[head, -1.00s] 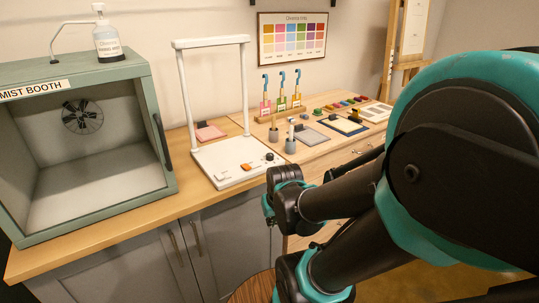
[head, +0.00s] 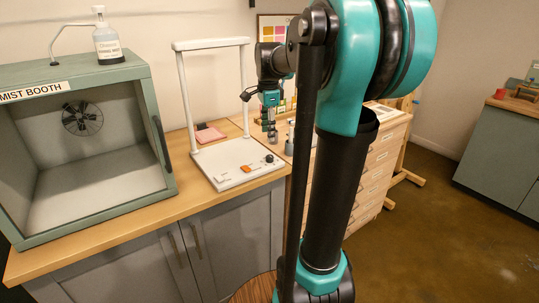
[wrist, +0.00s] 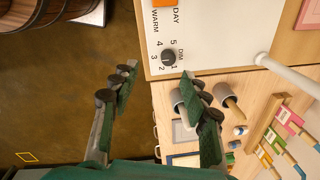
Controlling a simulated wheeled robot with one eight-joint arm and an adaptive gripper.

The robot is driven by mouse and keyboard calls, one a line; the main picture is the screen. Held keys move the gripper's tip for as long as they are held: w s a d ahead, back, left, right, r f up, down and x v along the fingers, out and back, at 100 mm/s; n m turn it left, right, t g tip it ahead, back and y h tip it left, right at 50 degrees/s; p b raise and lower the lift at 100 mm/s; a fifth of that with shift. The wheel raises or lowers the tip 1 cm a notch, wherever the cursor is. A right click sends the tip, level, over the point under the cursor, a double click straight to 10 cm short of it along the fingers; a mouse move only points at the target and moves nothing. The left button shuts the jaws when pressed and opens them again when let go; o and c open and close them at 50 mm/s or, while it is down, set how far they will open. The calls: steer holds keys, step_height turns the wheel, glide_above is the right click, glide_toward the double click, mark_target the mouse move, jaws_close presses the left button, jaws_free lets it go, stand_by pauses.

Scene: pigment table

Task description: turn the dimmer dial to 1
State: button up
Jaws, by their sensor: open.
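The dimmer dial (head: 269,158) is a small dark knob at the right corner of the white lamp base (head: 228,172). My gripper (head: 271,134) hangs above the table behind the dial, pointing down. In the wrist view its fingers are wide apart and empty, and the dial shows just beyond the gap between the fingertips (wrist: 160,78), apart from them.
An orange switch (head: 246,168) sits on the base near the dial. The lamp's white frame (head: 247,85) rises behind. Grey cups (wrist: 188,99) and colored bottles (wrist: 290,123) stand close to my gripper. The mist booth (head: 155,90) is to the left.

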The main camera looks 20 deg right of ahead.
mark_target(270, 156)
step_height(270, 156, up, 5)
steer(key=w+d+m, duration=0.1)
steer(key=w+m, duration=0.2)
steer(key=m, duration=0.1)
steer(key=shift+g, duration=0.4)
steer(key=f, duration=1.7)
steer(key=shift+w+d, duration=0.15)
steer(key=shift+d, duration=0.15)
jaws_close()
